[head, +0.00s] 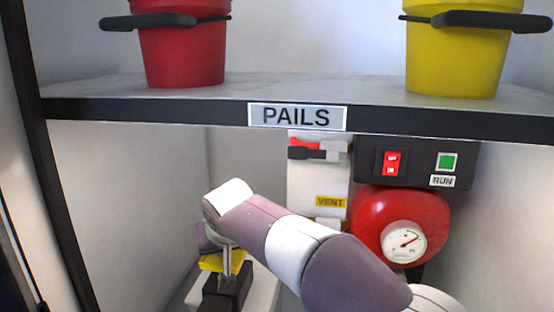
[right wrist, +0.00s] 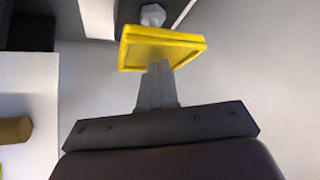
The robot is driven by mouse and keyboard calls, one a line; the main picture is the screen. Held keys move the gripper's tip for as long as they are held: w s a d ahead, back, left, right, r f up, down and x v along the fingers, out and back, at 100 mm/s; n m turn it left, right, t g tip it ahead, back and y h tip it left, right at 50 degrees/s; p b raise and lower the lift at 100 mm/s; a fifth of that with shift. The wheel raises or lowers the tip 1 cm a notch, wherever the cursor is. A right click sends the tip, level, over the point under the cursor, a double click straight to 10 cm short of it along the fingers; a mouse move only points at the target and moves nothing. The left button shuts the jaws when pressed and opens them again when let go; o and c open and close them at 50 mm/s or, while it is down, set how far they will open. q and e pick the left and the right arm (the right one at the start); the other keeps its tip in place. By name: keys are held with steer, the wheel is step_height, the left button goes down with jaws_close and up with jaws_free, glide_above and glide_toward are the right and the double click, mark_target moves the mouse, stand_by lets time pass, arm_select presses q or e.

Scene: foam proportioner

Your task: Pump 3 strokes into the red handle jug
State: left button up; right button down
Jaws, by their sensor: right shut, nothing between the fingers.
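My right arm reaches in from the lower right in the head view, across the bay under the shelf. In the right wrist view my right gripper (right wrist: 157,72) is shut and empty, its fingertips at the near edge of a yellow square plate (right wrist: 180,47). I cannot tell whether they touch it. The yellow plate (head: 210,263) also shows in the head view, above a black block (head: 226,291) and partly behind a grey rod-like part. No jug with a red handle can be made out. My left gripper is not in view.
A shelf labelled PAILS (head: 297,117) holds a red pail (head: 183,50) and a yellow pail (head: 452,55). Below hang a VENT panel (head: 320,180), a black switch box (head: 414,160) with a green RUN button, and a red tank with a gauge (head: 404,241). Side walls enclose the bay.

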steer(key=shift+f+b, duration=0.75)
steer(key=shift+f, duration=0.5)
steer(key=shift+r, duration=0.1)
step_height(320, 180, up, 6)
steer(key=p, duration=0.5)
steer(key=shift+p, duration=0.3)
steer(key=shift+f, duration=0.2)
